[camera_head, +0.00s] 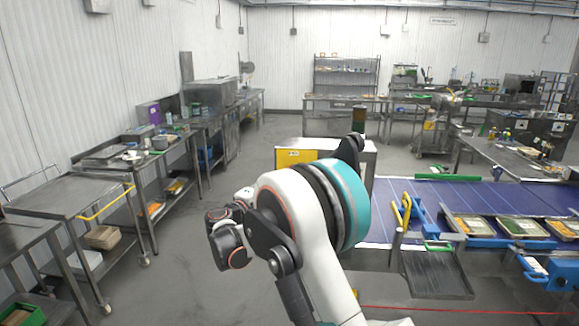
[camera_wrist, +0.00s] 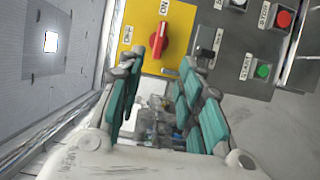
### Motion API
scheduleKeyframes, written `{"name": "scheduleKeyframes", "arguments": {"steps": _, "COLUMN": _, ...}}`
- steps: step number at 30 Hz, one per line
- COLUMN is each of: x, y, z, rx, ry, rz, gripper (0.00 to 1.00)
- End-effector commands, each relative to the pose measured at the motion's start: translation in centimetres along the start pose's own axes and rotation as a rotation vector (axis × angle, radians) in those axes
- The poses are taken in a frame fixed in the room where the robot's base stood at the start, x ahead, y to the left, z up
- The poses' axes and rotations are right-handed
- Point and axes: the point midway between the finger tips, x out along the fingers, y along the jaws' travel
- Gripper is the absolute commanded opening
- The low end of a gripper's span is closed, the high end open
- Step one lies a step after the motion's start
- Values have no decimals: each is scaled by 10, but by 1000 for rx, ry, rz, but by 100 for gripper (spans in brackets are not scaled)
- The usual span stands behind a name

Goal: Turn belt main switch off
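The belt main switch is a red rotary knob (camera_wrist: 180,30) on a yellow plate (camera_wrist: 145,22), seen in the wrist view. The knob's long axis runs nearly up and down in the picture, with the ON label by its upper end; another label to the left is hard to read. My gripper (camera_wrist: 181,52) is open, with teal-padded fingers on either side below the knob. The left dark fingertip appears close to the knob's left side; I cannot tell if it touches. In the head view, the yellow plate (camera_head: 297,157) is on a low grey cabinet, partly behind my arm.
Beside the switch, the grey panel (camera_wrist: 238,32) carries a red button (camera_wrist: 284,18) and a green button (camera_wrist: 263,70). The blue conveyor belt (camera_head: 480,203) with food trays (camera_head: 523,226) lies right. Steel tables (camera_head: 65,195) line the left wall. The floor between is clear.

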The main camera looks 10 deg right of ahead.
Motion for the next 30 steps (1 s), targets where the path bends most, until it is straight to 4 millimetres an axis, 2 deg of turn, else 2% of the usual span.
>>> {"name": "scheduleKeyframes", "arguments": {"steps": 5, "x": 17, "y": -1, "z": 1, "rx": -1, "ry": -3, "rz": 2, "gripper": 33}}
{"name": "scheduleKeyframes", "arguments": {"steps": 21, "x": 115, "y": 0, "z": 0, "rx": 0, "ry": -1, "rz": 0, "gripper": 33}}
{"name": "scheduleKeyframes", "arguments": {"steps": 25, "x": 129, "y": 0, "z": 1, "rx": 0, "ry": -2, "rz": 0, "gripper": 33}}
{"name": "scheduleKeyframes", "arguments": {"steps": 30, "x": 137, "y": 0, "z": 0, "rx": 0, "ry": 0, "rz": 0, "gripper": 33}}
